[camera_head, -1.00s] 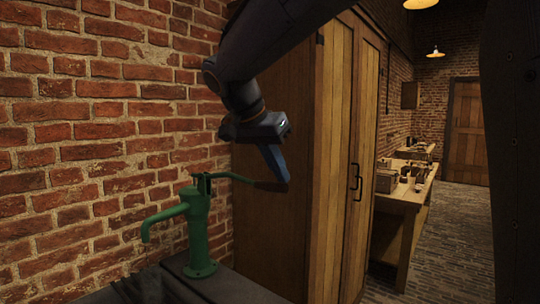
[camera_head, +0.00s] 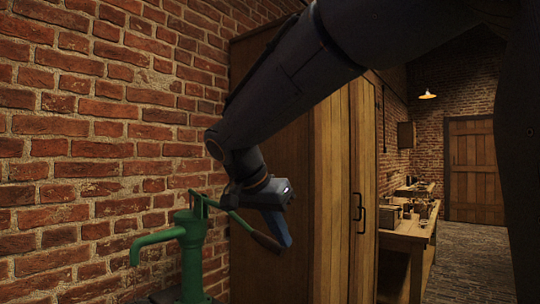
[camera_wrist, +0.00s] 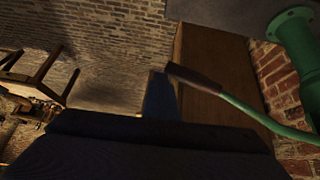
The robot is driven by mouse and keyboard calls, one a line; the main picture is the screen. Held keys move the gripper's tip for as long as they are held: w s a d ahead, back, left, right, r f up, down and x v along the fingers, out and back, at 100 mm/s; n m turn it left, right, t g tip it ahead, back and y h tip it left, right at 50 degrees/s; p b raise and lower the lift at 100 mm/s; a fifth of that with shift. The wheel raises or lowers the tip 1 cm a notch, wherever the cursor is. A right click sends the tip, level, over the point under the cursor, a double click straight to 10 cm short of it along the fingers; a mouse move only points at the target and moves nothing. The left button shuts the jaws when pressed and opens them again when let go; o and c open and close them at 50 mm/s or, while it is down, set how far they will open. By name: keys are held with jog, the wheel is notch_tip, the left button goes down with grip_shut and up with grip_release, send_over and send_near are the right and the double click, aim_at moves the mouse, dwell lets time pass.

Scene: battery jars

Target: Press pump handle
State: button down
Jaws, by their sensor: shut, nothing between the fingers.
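The green hand pump (camera_head: 190,245) stands upright on a dark base by the brick wall, its spout pointing left. Its pump handle (camera_head: 254,232) is a green lever that slopes down to the right and ends in a dark brown grip. My gripper (camera_head: 285,240) is shut and empty, its blue fingers pointing down over the handle's grip end; whether they touch it is hard to tell. In the wrist view the handle's grip (camera_wrist: 194,78) lies right beside the tip of my gripper (camera_wrist: 160,82), with the green pump body (camera_wrist: 295,45) at upper right.
A tall wooden cabinet (camera_head: 330,190) stands just behind and right of the pump. A brick wall (camera_head: 90,120) closes off the left. A wooden workbench (camera_head: 405,240) with items is further back at right, with open floor (camera_head: 465,260) beside it.

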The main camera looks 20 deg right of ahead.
jog(key=shift+s+f, duration=0.2)
jog(key=shift+f, duration=0.8)
jog(key=shift+r, duration=0.1)
jog(key=s+a+r+p, duration=0.1)
jog(key=s+r, duration=0.4)
jog(key=r, duration=0.8)
jog(key=shift+s+a+r, duration=0.15)
jog(key=shift+a+r, duration=0.05)
jog(key=shift+a, duration=0.2)
notch_tip(320, 180, down, 19)
jog(key=s+n+g+y, duration=0.2)
jog(key=n+y, duration=0.1)
jog(key=n, duration=0.2)
jog(key=s+f+n+y, duration=0.1)
jog(key=s+f+n, duration=0.1)
jog(key=s+f, duration=0.2)
jog(key=s+f+n+g+y, duration=0.1)
jog(key=s+f, duration=0.2)
jog(key=f, duration=0.7)
jog(key=s+d+f+n+y, duration=0.1)
jog(key=s+f+n, duration=0.1)
jog(key=s+f, duration=0.2)
notch_tip(320, 180, down, 3)
jog(key=shift+s+n+g, duration=0.3)
jog(key=shift+s+g, duration=0.05)
jog(key=shift+g, duration=0.05)
